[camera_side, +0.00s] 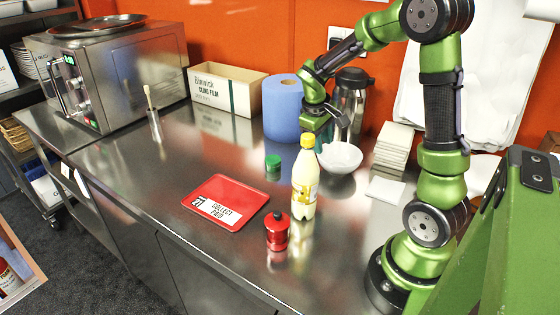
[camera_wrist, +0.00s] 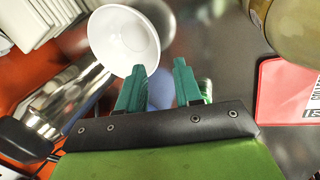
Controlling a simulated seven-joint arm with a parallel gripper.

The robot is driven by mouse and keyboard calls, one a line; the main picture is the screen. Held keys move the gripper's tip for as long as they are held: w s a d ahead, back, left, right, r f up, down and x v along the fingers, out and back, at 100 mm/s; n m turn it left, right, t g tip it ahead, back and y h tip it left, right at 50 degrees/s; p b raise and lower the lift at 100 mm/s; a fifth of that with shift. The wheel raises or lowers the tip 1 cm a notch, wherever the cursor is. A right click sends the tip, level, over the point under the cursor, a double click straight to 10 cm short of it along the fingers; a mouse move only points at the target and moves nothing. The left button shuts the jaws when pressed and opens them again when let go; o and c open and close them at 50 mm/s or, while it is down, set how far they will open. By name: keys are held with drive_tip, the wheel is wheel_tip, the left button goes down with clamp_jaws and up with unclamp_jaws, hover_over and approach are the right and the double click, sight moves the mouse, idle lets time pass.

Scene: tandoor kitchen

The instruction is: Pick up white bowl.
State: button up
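The white bowl (camera_side: 341,158) sits upright on the steel counter, behind and right of a bottle with a yellow cap (camera_side: 305,185). In the wrist view the bowl (camera_wrist: 124,38) is at the upper left. My gripper (camera_side: 336,121) is above the counter near the bowl, higher than its rim. In the wrist view my gripper (camera_wrist: 159,66) shows two green fingers spread apart with nothing between them. The left fingertip overlaps the bowl's lower right edge in the picture; I cannot tell whether they touch.
A steel flask (camera_side: 351,92) and blue roll (camera_side: 283,108) stand behind the bowl. Stacked white napkins (camera_side: 393,146) are right of it. A green-lidded item (camera_side: 273,162), red tray (camera_side: 233,190) and red pot (camera_side: 277,232) stand left and in front.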

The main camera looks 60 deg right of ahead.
drive_tip(key=shift+x, duration=4.9)
drive_tip(key=shift+s+d+r, duration=0.1)
drive_tip(key=shift+d, duration=0.05)
clamp_jaws()
